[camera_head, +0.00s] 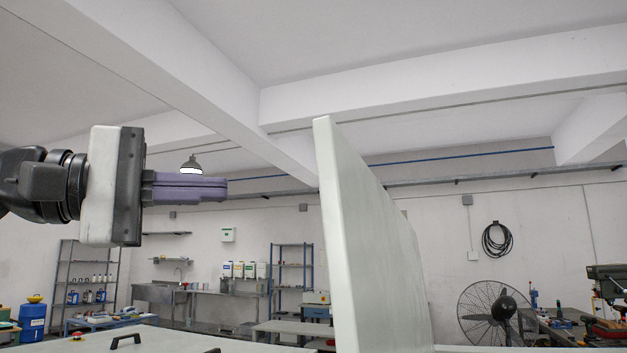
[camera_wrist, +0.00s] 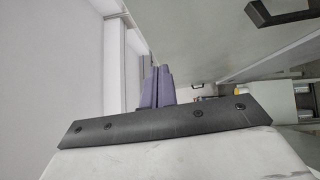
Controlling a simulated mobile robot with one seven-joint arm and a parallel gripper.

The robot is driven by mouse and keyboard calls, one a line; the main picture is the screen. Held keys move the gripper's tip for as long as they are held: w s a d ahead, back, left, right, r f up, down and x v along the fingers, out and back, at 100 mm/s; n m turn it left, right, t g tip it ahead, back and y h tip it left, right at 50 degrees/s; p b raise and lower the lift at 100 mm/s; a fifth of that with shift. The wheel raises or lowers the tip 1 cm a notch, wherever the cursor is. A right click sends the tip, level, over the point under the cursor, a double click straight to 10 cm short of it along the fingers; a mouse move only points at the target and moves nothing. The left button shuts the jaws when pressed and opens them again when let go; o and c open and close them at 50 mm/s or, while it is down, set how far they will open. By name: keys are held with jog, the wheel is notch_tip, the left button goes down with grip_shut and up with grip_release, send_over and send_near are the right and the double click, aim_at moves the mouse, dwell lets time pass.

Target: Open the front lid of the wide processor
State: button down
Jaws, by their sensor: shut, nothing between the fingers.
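A large pale panel (camera_head: 365,240), which looks like the raised lid, stands steeply upright in the middle of the head view, leaning slightly. In the wrist view a broad grey-green face (camera_wrist: 215,45), apparently the same panel, fills the upper right and carries a dark handle (camera_wrist: 280,14). My gripper (camera_head: 222,188) is left of the panel in the head view, its purple fingers together, pointing right, with a visible gap to the panel. In the wrist view my gripper (camera_wrist: 158,72) is shut and empty. The panel's lower edge and hinge are out of view.
At the lower left lies a flat pale top (camera_head: 170,340) with a black handle (camera_head: 125,340) and a red button (camera_head: 77,337). Shelves (camera_head: 292,275), a sink bench (camera_head: 200,300) and a floor fan (camera_head: 490,310) stand farther back. The air around my gripper is clear.

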jog(key=s+d+p+x, duration=0.1)
jog(key=s+p+x, duration=0.1)
jog(key=x, duration=1)
jog(key=shift+s+p, duration=0.35)
jog(key=shift+s, duration=0.05)
jog(key=shift+r, duration=0.1)
